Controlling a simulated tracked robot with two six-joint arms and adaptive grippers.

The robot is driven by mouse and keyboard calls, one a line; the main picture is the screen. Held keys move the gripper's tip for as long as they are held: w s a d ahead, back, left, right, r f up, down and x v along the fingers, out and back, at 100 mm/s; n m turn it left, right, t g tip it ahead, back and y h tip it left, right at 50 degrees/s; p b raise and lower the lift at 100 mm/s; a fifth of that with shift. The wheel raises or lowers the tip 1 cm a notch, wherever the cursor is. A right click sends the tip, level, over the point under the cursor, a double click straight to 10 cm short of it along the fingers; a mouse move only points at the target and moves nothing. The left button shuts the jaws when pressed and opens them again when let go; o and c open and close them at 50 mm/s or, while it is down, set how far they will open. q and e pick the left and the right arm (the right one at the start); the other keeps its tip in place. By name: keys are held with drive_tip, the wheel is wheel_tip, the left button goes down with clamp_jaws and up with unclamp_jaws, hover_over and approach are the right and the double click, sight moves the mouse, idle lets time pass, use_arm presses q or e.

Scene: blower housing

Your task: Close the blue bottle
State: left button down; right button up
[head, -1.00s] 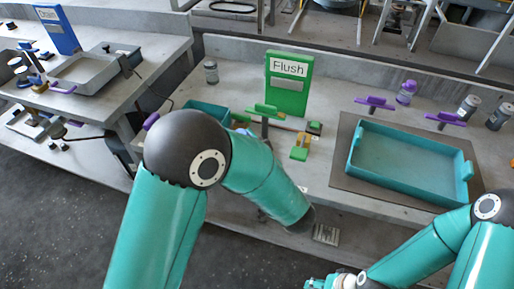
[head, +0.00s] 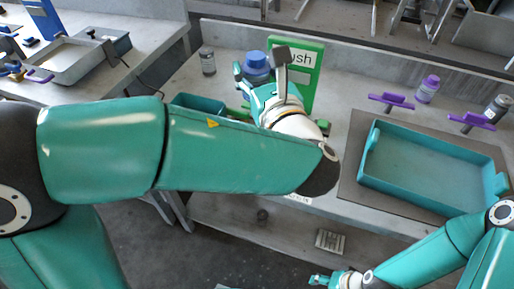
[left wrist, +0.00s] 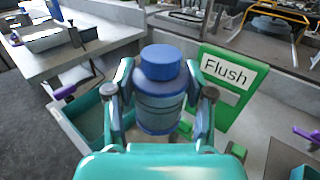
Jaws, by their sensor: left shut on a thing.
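The blue bottle (left wrist: 159,100) stands upright between the fingers of my left gripper (left wrist: 160,105) in the left wrist view, with a round blue cap (left wrist: 160,62) on top. I cannot tell how tightly the cap sits. In the head view the blue bottle (head: 255,64) is at the back of the bench, left of the green Flush panel (head: 305,75). My left gripper (head: 256,80) is shut on it, and the hand hides its lower part. My right gripper (head: 319,280) is low at the bottom of the head view, apart from the bottle; its fingers are too small to read.
A teal tray (head: 496,188) lies on a dark mat at right. Purple-handled valves (head: 391,99) and a purple-capped bottle (head: 427,90) stand behind it. A grey bottle (head: 207,62) stands left of the blue one. A teal bin (head: 197,103) is partly hidden by my left arm.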

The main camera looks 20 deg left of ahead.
use_arm(q)
wheel_tip(320, 180, down, 15)
drive_tip(key=b, duration=0.2)
drive_tip(key=shift+b, duration=0.4)
drive_tip(key=shift+f, duration=0.1)
drive_tip(key=shift+f+b, duration=0.4)
drive_tip(key=shift+f, duration=1.65)
drive_tip(key=shift+c, duration=2.1)
unclamp_jaws()
drive_tip(key=shift+f, duration=0.1)
